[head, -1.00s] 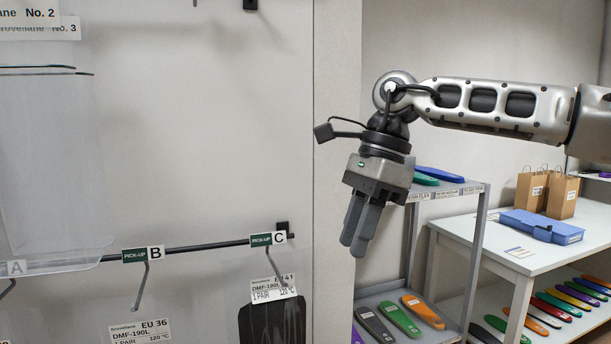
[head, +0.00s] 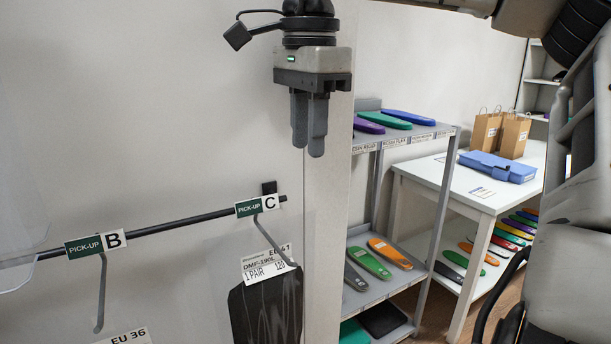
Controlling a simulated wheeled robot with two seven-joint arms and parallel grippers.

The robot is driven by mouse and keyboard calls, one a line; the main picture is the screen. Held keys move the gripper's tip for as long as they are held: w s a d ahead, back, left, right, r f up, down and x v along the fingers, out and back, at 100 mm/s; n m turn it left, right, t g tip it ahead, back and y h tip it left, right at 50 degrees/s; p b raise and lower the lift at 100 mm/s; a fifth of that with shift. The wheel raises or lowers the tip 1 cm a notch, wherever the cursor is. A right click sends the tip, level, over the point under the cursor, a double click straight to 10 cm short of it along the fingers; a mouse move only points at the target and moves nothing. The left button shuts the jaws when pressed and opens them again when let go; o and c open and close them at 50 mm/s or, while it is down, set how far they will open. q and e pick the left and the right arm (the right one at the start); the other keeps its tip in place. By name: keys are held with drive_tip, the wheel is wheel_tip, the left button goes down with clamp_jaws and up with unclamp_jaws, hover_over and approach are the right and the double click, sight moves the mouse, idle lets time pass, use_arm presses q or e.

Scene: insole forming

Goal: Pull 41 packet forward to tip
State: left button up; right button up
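The EU 41 packet (head: 266,312) is a dark pack with a white label. It hangs tilted on the hook (head: 275,242) below the green PICK-UP C tag, at the lower middle of the head view. Its lower end is cut off by the frame. My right gripper (head: 309,150) points down, above and to the right of the packet, apart from it. Its two fingers look close together and hold nothing visible; the angle hides any gap. My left gripper is not in view.
The hook rail (head: 170,229) carries a B hook (head: 101,295) to the left, with an EU 36 label (head: 128,338) below. A grey shelf rack (head: 414,135) with insoles stands at right. A white table (head: 480,203) holds a blue case (head: 497,167) and paper bags (head: 501,134).

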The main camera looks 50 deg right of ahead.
sight(306, 233)
drive_tip(key=f, duration=1.5)
drive_tip(key=shift+w+d, duration=0.1)
drive_tip(key=shift+w, duration=0.1)
clamp_jaws()
